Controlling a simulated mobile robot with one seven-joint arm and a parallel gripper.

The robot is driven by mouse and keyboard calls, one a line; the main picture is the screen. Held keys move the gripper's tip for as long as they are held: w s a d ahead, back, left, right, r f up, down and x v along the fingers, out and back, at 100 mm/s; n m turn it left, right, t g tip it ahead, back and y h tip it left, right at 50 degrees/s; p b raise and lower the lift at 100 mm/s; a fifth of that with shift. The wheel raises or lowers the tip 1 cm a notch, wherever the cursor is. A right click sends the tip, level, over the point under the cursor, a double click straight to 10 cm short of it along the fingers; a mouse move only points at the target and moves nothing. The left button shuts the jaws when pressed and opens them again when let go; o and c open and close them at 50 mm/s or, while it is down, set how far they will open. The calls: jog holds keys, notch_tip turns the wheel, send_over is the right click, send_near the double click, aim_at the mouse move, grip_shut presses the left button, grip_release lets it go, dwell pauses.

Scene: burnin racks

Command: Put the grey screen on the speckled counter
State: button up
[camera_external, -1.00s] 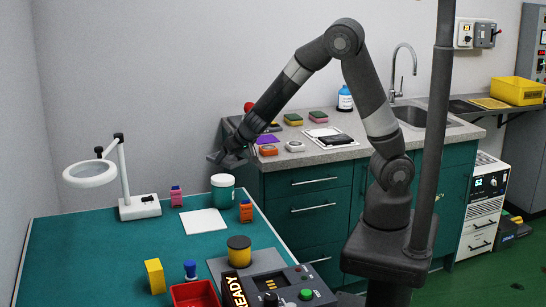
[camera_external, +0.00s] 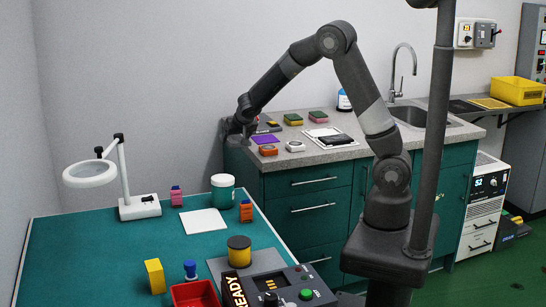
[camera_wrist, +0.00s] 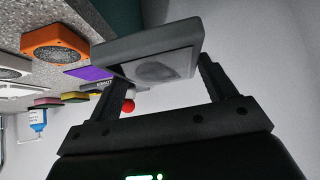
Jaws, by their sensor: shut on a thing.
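The grey screen (camera_wrist: 150,38) is a flat slab with a grey frame, a paler face and a dark round patch. My gripper (camera_wrist: 165,82) is shut on it, with one finger at each side in the wrist view. In the external view my gripper (camera_external: 236,127) is at the far left end of the speckled counter (camera_external: 320,157); the screen is hard to make out there. The counter also shows at the left of the wrist view (camera_wrist: 62,78). I cannot tell whether the screen touches the counter.
An orange-framed block (camera_external: 268,150), a purple pad (camera_external: 265,139) and a pale round-topped block (camera_external: 295,146) lie near the counter's left end. Several sponge-like blocks (camera_external: 292,119) and a blue-and-white bottle (camera_external: 344,102) stand farther back. A red ball (camera_wrist: 128,105) shows in the wrist view.

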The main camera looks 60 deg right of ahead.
jog(key=d+r+m+g+h, duration=0.25)
jog(key=d+m, duration=0.25)
jog(key=d, duration=0.8)
jog(key=s+d+m+g, duration=0.3)
jog(key=s+d, duration=0.3)
jog(key=d, duration=0.3)
jog(key=s+d+f+m+g+y, duration=0.1)
jog(key=s+d+m+g, duration=0.2)
jog(key=s+d+m, duration=0.3)
jog(key=s+d+m+g+y, duration=0.1)
jog(key=s+d+m+g, duration=0.2)
jog(key=d, duration=0.9)
jog(key=shift+s+f+m+g, duration=0.15)
jog(key=shift+s+m, duration=0.35)
jog(key=shift+s, duration=0.6)
jog(key=shift+s+f+m+g, duration=0.1)
jog(key=shift+s+m, duration=0.4)
jog(key=shift+s, duration=0.55)
jog(key=shift+f, duration=3)
jog(key=shift+f, duration=0.4)
jog(key=o, duration=1.2)
